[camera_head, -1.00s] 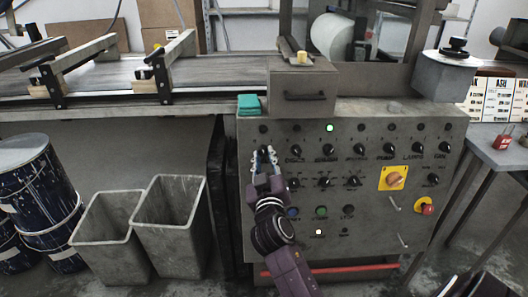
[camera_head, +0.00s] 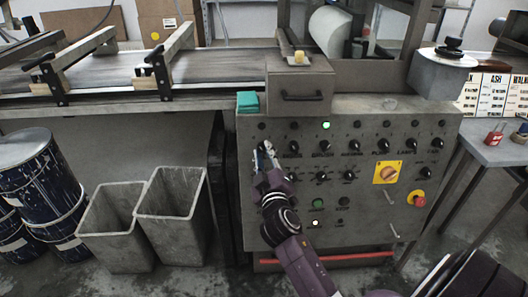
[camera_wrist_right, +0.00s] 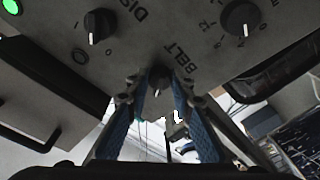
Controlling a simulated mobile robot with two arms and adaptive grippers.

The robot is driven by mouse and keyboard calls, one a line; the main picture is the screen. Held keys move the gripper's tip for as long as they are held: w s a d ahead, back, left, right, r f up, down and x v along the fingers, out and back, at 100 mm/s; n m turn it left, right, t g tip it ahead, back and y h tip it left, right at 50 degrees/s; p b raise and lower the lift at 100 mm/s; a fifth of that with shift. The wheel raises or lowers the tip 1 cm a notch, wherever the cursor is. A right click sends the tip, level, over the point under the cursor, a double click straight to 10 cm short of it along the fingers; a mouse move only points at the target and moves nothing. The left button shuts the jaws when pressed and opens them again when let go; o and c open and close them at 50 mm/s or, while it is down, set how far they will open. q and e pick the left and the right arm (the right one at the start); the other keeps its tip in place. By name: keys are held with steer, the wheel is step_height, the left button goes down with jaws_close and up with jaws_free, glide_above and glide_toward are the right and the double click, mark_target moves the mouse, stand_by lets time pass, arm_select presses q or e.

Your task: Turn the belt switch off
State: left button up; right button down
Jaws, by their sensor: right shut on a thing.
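The belt switch (camera_wrist_right: 159,78) is a small dark knob with a white pointer mark, next to the "BELT" label in the right wrist view. My right gripper (camera_wrist_right: 160,92) has its two blue fingers on either side of this knob and is shut on it. In the head view my right gripper (camera_head: 265,148) is at the left end of the upper knob row on the grey control panel (camera_head: 375,225), and it hides the belt switch there. My left gripper is not in view.
More knobs sit close to the right, including the "DISC" knob (camera_wrist_right: 99,25). A green lamp (camera_head: 326,125) is lit above them. A yellow-plated rotary switch (camera_head: 387,172) and a red button (camera_head: 418,197) are farther right. A drawer box (camera_head: 300,88) juts out above.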

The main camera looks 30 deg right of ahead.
steer(key=shift+r, duration=0.1)
stand_by(0.3)
steer(key=c, duration=1.7)
jaws_free()
steer(key=v, duration=0.7)
steer(key=shift+s+a, duration=0.15)
steer(key=shift+s, duration=0.05)
